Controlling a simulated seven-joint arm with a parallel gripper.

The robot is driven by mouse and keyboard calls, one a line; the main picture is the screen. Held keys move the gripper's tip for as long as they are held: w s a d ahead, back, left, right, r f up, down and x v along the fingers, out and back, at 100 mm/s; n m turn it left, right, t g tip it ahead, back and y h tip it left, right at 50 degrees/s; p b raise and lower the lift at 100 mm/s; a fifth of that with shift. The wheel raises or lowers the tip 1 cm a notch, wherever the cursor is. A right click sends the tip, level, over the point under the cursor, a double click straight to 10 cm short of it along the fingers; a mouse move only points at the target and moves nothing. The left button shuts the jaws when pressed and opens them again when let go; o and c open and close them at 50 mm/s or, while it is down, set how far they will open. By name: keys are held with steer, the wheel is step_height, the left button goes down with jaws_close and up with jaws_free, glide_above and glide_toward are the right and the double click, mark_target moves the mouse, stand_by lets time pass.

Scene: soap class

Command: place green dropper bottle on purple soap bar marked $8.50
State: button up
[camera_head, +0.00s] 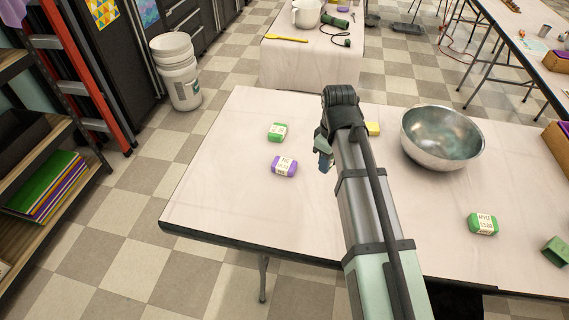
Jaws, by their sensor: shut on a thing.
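A purple soap bar (284,166) with a pale label lies flat on the near table, left of my arm. Its print is too small to read the price. My gripper (324,160) points down over the table, just right of the purple bar and apart from it. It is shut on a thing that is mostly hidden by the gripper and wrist. A small dark teal patch shows there, likely the green dropper bottle, but its shape is not clear. No other dropper bottle is in plain view on this table.
A green soap bar (277,132) lies behind the purple one. A yellow bar (373,129) is partly behind my arm. A metal bowl (442,137), another green bar (483,223) and a green block (556,251) are to the right. The table's (215,200) left part is clear.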

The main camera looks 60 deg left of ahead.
steer(key=s+a+r+n, duration=0.1)
steer(key=s+a, duration=0.4)
steer(key=a, duration=0.5)
steer(key=m, duration=0.2)
glide_above(285, 164)
steer(key=shift+a+f, duration=0.15)
steer(key=shift+f, duration=4.25)
steer(key=shift+f, duration=0.15)
steer(key=o, duration=1)
step_height(285, 164, up, 12)
steer(key=shift+r, duration=0.2)
